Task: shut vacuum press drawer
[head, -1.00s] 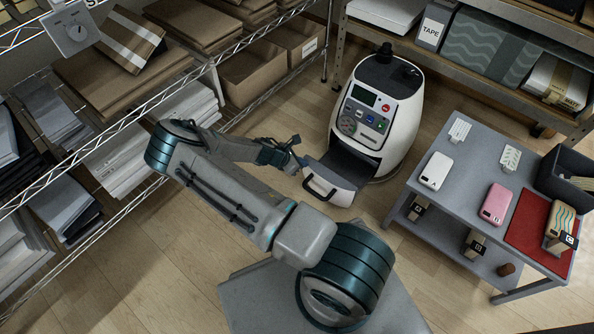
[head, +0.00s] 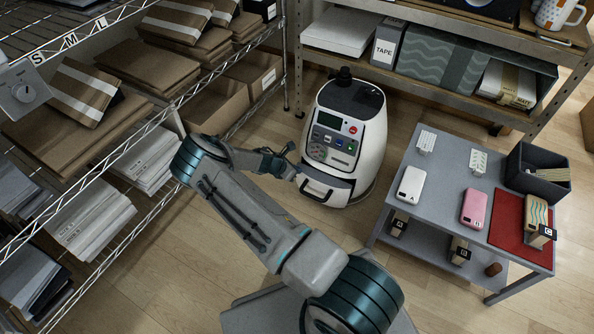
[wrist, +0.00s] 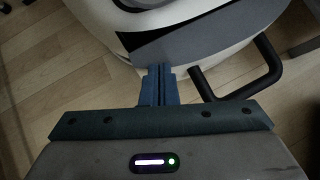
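The white vacuum press (head: 368,150), with a dark top and a button panel, stands on the floor at the back. Its drawer (head: 338,192), with a black loop handle (head: 317,190), sits low on its front and looks nearly or fully in; any small remaining gap is too small to tell. My gripper (head: 292,170) is at the left side of the drawer front. In the wrist view its blue fingers (wrist: 158,72) are together and empty, with tips against or very close to the drawer front. The handle (wrist: 262,75) is to their right, apart from them.
A grey table (head: 440,185) with phones and a red mat (head: 508,222) stands right of the press. A wire shelf (head: 150,130) with boxes and envelopes is on the left. A metal shelf (head: 440,95) is behind. Wooden floor (head: 200,240) is open in front of the wire shelf.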

